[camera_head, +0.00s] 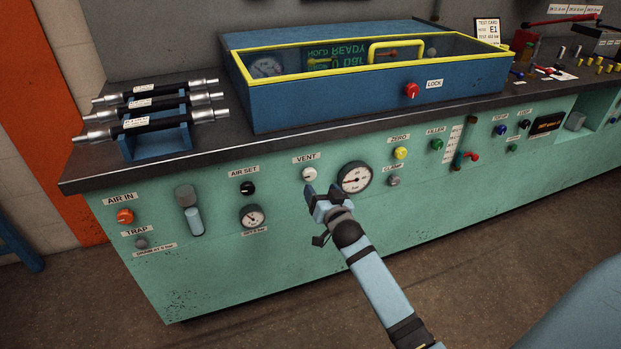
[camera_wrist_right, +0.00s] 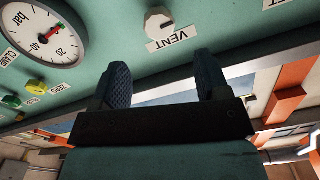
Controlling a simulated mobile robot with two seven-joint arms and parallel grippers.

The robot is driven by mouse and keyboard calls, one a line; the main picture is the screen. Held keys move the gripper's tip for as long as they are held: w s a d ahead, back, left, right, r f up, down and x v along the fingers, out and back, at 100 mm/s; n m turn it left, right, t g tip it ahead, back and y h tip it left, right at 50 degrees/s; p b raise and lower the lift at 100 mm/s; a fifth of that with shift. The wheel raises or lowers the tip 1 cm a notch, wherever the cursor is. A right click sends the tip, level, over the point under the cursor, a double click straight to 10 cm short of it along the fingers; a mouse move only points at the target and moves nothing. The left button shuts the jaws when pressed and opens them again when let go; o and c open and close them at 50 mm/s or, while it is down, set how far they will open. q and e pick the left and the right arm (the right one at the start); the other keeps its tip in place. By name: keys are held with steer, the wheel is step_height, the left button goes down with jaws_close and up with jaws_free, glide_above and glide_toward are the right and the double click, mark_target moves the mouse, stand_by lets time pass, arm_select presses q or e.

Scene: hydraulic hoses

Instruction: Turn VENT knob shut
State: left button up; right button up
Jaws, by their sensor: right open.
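The VENT knob (camera_head: 309,174) is a small white knob on the green front panel, under its VENT label (camera_head: 306,158). In the right wrist view the knob (camera_wrist_right: 159,25) shows upside down at the top, with a dark mark on its face. My right gripper (camera_head: 322,190) is open and empty, just below and slightly right of the knob in the head view. In the right wrist view its two fingers (camera_wrist_right: 162,82) stand apart, and the knob lies beyond their tips, not between them. My left gripper is not in view.
A pressure gauge (camera_head: 355,178) sits right of the VENT knob. The black AIR SET knob (camera_head: 247,188) is to the left. A blue test box (camera_head: 380,90) with a yellow-framed lid and a hose rack (camera_head: 155,143) stand on the dark countertop above. The floor in front is clear.

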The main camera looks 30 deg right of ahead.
mark_target(311, 175)
steer(key=b+x, duration=0.1)
steer(key=x, duration=0.6)
steer(key=shift+w+d+b, duration=0.1)
steer(key=shift+w+b, duration=0.25)
steer(key=shift+w, duration=0.05)
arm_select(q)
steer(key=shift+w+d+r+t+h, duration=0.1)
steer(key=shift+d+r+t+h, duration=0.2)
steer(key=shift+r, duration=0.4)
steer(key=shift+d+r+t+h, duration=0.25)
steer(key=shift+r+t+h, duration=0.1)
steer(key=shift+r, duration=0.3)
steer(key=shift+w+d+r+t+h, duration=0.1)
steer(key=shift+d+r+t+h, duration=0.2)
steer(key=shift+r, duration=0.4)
arm_select(e)
steer(key=shift+w+d, duration=0.1)
steer(key=shift+w, duration=0.4)
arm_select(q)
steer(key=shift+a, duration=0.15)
arm_select(e)
steer(key=c, duration=0.9)
